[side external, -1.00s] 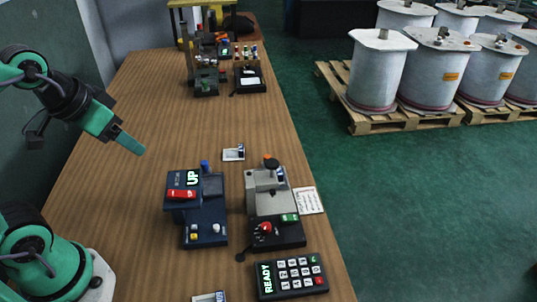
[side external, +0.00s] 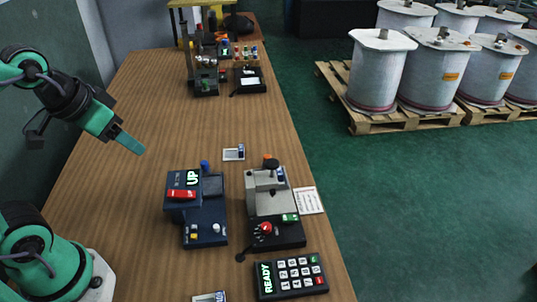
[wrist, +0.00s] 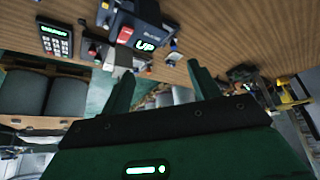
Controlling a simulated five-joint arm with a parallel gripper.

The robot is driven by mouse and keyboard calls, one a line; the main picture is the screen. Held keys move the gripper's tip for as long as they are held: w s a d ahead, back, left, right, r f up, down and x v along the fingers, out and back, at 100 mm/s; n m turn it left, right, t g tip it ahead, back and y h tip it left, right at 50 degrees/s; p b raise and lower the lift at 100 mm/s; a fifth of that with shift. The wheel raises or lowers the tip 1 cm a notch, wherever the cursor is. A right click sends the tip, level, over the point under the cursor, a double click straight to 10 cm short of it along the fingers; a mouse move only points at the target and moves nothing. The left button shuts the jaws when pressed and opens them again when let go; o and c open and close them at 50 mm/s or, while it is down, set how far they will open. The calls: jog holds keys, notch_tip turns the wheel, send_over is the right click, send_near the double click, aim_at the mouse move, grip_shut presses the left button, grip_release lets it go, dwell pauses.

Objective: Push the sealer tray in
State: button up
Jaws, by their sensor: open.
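A blue machine (side external: 180,206) with a lit "UP" display and a red part on its top stands on the bench. Its lower blue base carries a yellow and a white knob. Right of it is a grey and black machine (side external: 271,204) with a red knob. I cannot tell for sure which part is the sealer tray. My gripper (side external: 138,147) is in the air, above and left of the blue machine, touching nothing. In the wrist view my gripper (wrist: 160,67) has its fingers apart and empty, with the blue machine (wrist: 133,22) upside down beyond them.
A keypad (side external: 291,277) reading "READY" lies near the front right edge. A small pale card-like item (side external: 234,153) lies behind the blue machine. More devices (side external: 206,65) stand at the far end. The bench's left middle is clear. Drums (side external: 380,70) stand on pallets beyond.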

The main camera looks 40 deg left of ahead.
jog(key=c, duration=0.4)
jog(key=shift+o, duration=0.2)
jog(key=w+d+m+g, duration=0.2)
jog(key=w+d+g, duration=0.15)
jog(key=w, duration=1.45)
jog(key=w+d+f, duration=0.2)
jog(key=w+f, duration=0.2)
jog(key=w, duration=0.1)
jog(key=w+d+f+m+g, duration=0.1)
jog(key=w+d+f, duration=0.1)
jog(key=w+f, duration=0.2)
jog(key=w+d+f+g, duration=0.1)
jog(key=w+d+f, duration=0.1)
jog(key=w+f, duration=0.3)
jog(key=shift+w+f+m, duration=0.15)
jog(key=shift+w+m, duration=0.15)
jog(key=shift+w+f, duration=0.1)
jog(key=shift+f, duration=0.1)
